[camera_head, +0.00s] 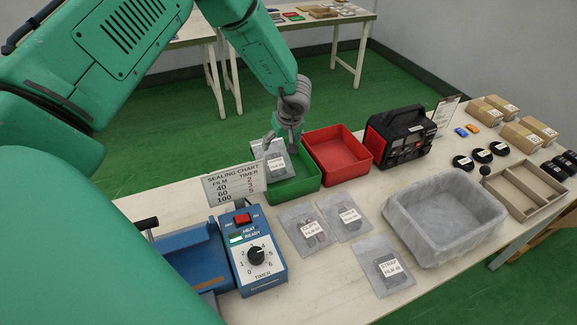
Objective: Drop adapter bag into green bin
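A clear bag with a white label (276,163) is at the green bin (300,187), upright and tilted, its lower part inside the rim. The label is too small to read, so I cannot confirm it is the adapter bag. My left gripper (284,146) is over the bin, right at the bag's upper edge. Its fingers overlap the bag, and I cannot tell whether they grip it or are apart from it. My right gripper is not in view.
A red bin (337,152) stands right of the green one. A sealing chart (234,183) and blue sealer (254,254) are in front. Labelled bags (304,226), (347,216), (381,266) lie near a grey lined tray (445,222). A black-and-red case (400,138) stands behind.

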